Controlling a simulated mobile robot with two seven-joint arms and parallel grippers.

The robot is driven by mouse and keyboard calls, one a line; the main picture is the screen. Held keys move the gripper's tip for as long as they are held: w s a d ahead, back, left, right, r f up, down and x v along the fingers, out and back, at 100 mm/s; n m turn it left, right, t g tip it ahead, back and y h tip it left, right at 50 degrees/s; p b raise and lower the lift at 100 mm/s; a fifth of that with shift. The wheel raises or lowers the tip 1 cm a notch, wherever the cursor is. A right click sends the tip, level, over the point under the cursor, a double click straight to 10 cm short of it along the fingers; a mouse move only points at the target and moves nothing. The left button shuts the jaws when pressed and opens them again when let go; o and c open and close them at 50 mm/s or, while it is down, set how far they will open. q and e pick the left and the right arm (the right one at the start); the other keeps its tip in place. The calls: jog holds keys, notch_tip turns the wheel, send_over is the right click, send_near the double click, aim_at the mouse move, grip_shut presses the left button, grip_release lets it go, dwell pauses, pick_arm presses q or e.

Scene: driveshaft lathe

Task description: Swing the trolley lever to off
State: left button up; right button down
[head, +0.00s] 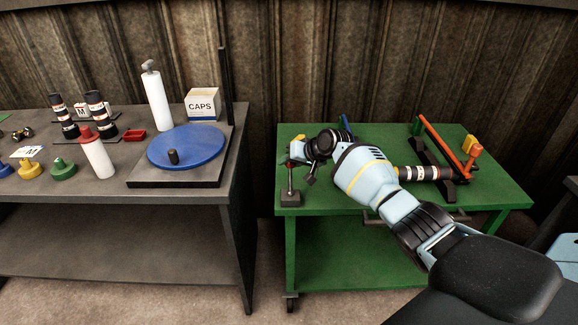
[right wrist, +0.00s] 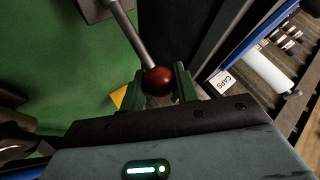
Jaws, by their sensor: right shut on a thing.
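The green trolley (head: 335,274) stands at the right in the head view. Its lever (head: 290,178) rises nearly upright from a small grey base (head: 291,198) at the trolley's front left corner. In the right wrist view the lever is a grey rod (right wrist: 128,32) ending in a dark red ball knob (right wrist: 158,80). My right gripper (right wrist: 159,84) is shut on this knob, with a finger on each side. In the head view the right gripper (head: 298,153) reaches left over the trolley top and partly hides the knob. My left gripper is not in view.
A banded shaft (head: 422,173), black supports (head: 432,168) and an orange bar (head: 443,143) are on the trolley's right half. A grey bench (head: 236,190) at the left holds a blue disc (head: 187,146), bottles and a CAPS box (head: 202,104). A gap separates bench and trolley.

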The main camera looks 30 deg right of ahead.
jog(key=shift+w+d+f+b, duration=0.3)
jog(key=shift+w+d+f, duration=0.1)
jog(key=shift+w+f, duration=0.15)
jog(key=c, duration=1.1)
grip_release()
jog(key=shift+r, duration=0.1)
